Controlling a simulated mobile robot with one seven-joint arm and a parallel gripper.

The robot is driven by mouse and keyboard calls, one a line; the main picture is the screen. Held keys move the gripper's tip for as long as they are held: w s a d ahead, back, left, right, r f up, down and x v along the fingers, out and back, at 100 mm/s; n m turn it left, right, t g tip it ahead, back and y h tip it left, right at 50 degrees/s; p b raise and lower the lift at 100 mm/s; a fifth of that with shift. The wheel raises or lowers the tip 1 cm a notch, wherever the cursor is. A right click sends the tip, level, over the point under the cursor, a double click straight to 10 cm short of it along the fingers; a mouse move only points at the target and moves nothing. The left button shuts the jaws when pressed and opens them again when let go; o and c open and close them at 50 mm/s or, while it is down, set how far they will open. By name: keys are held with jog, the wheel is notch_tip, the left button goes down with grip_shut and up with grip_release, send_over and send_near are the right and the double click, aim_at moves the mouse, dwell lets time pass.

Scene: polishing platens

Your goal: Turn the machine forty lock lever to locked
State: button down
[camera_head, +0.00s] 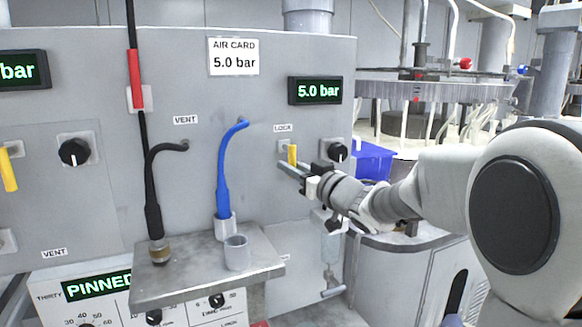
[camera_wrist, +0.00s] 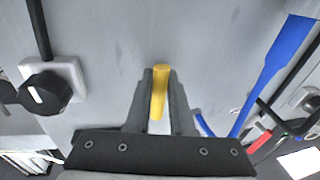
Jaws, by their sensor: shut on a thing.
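The yellow lock lever (camera_head: 292,153) is on the grey panel under a small label that seems to read LOCK, left of a black knob. It looks roughly upright in the head view. My gripper (camera_head: 287,166) reaches in from the right and is shut on the lever. In the wrist view the yellow lever (camera_wrist: 159,92) stands between the two grey fingers of my gripper (camera_wrist: 160,84). The fingers hide part of the lever and its pivot.
The black knob (camera_head: 334,151) is close beside my gripper. A blue hose (camera_head: 224,170) and a black hose (camera_head: 152,190) hang to the left above a metal shelf (camera_head: 205,272) with a cup (camera_head: 237,252). A blue bin (camera_head: 373,161) stands behind my arm.

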jog(key=c, duration=0.8)
grip_release()
jog(key=p+v, duration=0.1)
jog(key=v, duration=1.6)
jog(key=shift+s+p, duration=0.2)
jog(key=shift+p, duration=0.2)
jog(key=shift+d+r, duration=0.1)
jog(key=shift+d, duration=0.05)
